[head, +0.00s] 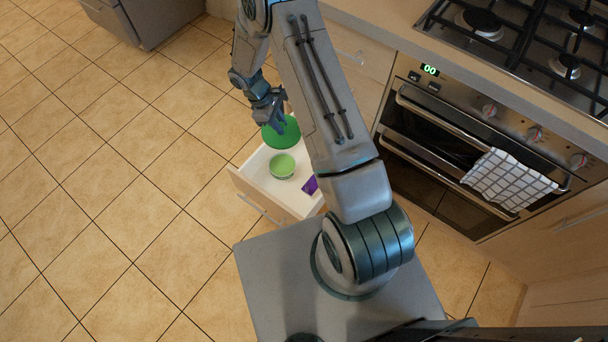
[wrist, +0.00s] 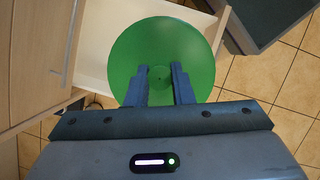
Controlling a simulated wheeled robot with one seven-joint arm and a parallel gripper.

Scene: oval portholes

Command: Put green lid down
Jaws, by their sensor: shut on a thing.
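The green lid (head: 281,133) is round and hangs at my gripper (head: 272,112) above the open drawer. In the wrist view the lid (wrist: 135,45) fills the middle, and my gripper (wrist: 160,74) is shut on the knob at its centre. A light green round container (head: 282,167) sits inside the white drawer (head: 252,172), below and apart from the lid. The lid hides part of the drawer, and the container does not show in the wrist view.
A small purple item (head: 310,186) lies in the drawer, right of the container. The oven (head: 440,150) with a checked towel (head: 508,180) on its handle stands to the right, under the gas hob (head: 530,40). The tiled floor (head: 110,170) at left is clear.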

